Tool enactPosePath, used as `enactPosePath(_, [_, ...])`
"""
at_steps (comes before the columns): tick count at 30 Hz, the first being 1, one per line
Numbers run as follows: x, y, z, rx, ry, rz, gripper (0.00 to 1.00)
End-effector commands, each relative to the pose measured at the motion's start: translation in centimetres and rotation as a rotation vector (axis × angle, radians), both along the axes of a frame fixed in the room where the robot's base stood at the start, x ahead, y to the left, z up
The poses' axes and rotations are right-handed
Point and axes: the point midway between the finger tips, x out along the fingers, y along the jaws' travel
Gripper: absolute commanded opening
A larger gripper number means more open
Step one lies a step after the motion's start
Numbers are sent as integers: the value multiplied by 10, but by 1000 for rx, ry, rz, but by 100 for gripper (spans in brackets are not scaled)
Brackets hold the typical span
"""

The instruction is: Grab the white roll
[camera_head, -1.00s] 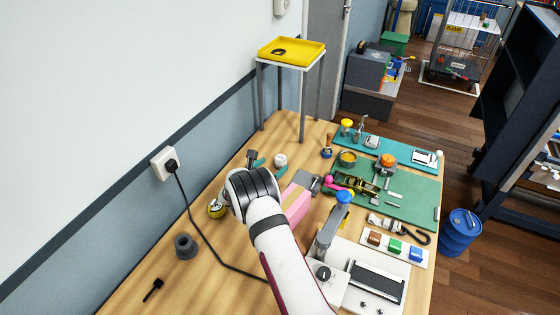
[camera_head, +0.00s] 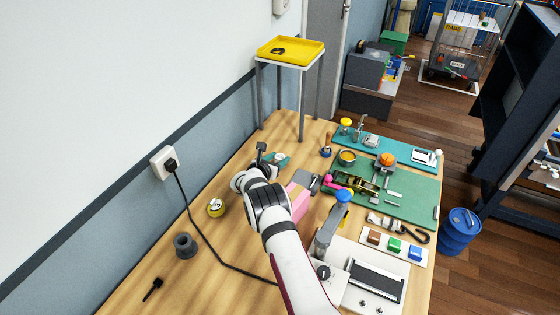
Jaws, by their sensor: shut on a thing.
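The white roll (camera_head: 280,157) is on the wooden workbench, toward its back-left part, and is partly covered. My wrist and arm come in from the lower right and hide part of the bench in front of the roll.
A yellow tray (camera_head: 291,43) on a tall stand is behind the roll. A pink box (camera_head: 300,191) is right of my wrist. Tools lie on green mats (camera_head: 415,203) at the right.

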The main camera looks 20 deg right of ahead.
Motion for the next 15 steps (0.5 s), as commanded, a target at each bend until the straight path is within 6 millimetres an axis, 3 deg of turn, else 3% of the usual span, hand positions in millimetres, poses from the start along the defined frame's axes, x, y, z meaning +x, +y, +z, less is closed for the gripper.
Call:
enactPosePath(1, [0, 0, 0, 0, 0, 0, 9])
enactPosePath(3, [0, 0, 0, 0, 0, 0, 0])
enactPosePath(11, [0, 0, 2, 0, 0, 0, 0])
enactPosePath(15, [1, 0, 14, 0, -1, 0, 0])
